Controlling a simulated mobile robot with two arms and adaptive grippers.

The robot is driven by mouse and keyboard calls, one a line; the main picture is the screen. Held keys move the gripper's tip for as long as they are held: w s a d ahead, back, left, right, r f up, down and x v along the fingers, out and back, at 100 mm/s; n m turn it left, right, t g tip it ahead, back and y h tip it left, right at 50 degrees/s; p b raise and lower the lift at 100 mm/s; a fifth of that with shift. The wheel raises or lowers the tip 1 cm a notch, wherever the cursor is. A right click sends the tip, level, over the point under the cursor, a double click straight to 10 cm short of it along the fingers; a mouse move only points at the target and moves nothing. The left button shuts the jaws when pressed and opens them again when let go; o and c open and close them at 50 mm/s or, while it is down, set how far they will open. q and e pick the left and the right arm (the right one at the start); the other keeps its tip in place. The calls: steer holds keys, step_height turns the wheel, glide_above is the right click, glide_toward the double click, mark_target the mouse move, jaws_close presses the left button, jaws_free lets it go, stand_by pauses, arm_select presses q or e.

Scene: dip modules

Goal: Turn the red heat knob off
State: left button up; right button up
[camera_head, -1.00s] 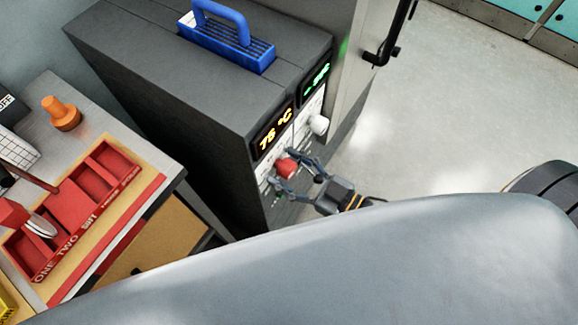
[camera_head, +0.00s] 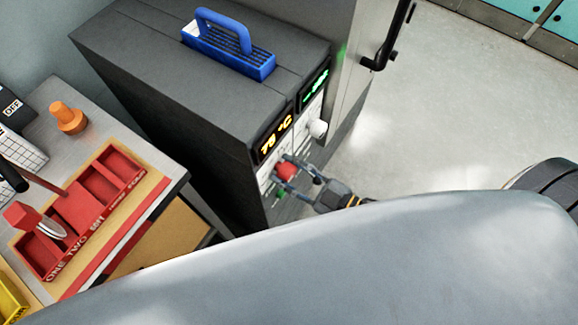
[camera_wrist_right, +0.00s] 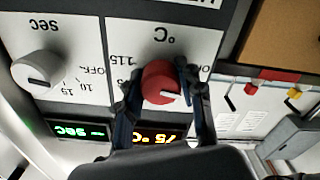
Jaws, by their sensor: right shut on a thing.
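The red heat knob (camera_head: 285,171) sits on the front panel of the dark grey machine, below an orange lit display (camera_head: 275,138). In the right wrist view the knob (camera_wrist_right: 160,83) has a white pointer mark and a printed °C scale around it. The display there (camera_wrist_right: 158,138) seems to read 75 °C, upside down. My right gripper (camera_head: 287,178) is shut on the knob, one finger on each side; its fingers also show in the right wrist view (camera_wrist_right: 160,90). The pointer's exact setting is hard to read. My left gripper is not in view.
A white knob (camera_head: 317,128) marked sec sits beside it, under a green display (camera_head: 314,86). A blue handled block (camera_head: 230,58) stands on the machine. A bench with a red tray (camera_head: 128,164) is at left. Clear floor (camera_head: 455,110) lies at right.

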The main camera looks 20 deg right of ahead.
steer(key=shift+n+p, duration=0.75)
steer(key=shift+n, duration=1.45)
steer(key=o, duration=1.2)
steer(key=shift+s+d, duration=0.15)
steer(key=v, duration=1.1)
steer(key=shift+s+d, duration=0.25)
